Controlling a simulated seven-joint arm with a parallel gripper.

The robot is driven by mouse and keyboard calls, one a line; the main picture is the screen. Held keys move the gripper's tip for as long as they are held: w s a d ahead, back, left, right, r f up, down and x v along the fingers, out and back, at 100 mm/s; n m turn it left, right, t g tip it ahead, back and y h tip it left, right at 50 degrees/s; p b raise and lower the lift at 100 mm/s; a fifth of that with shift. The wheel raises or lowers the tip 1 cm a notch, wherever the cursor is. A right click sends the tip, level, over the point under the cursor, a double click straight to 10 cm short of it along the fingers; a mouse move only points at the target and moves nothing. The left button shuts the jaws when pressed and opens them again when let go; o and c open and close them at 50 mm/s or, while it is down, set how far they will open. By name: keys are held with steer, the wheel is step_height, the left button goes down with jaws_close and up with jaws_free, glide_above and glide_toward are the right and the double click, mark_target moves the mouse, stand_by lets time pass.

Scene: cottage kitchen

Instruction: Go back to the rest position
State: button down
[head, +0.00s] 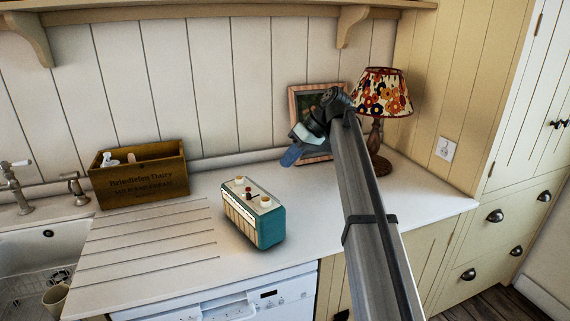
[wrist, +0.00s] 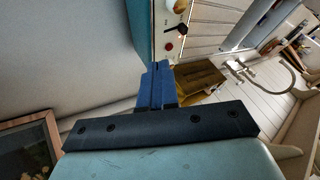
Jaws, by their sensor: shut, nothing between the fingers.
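My gripper (head: 291,155) is at the end of my raised arm, above the right part of the counter, in front of the picture frame in the head view. Its blue fingers are together and empty; they also show in the wrist view (wrist: 155,85). The gripper is apart from the teal and cream radio (head: 268,226), which stands on the counter to its lower left. The radio also shows at the top of the wrist view (wrist: 144,32).
A wooden crate (head: 140,183) with items inside stands at the left by the tap (head: 15,185) and sink (head: 40,255). A framed picture (head: 292,100) and a lamp with a floral shade (head: 382,92) stand behind my arm. The counter between crate and radio is clear.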

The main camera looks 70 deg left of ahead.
steer(key=shift+w, duration=0.1)
stand_by(0.5)
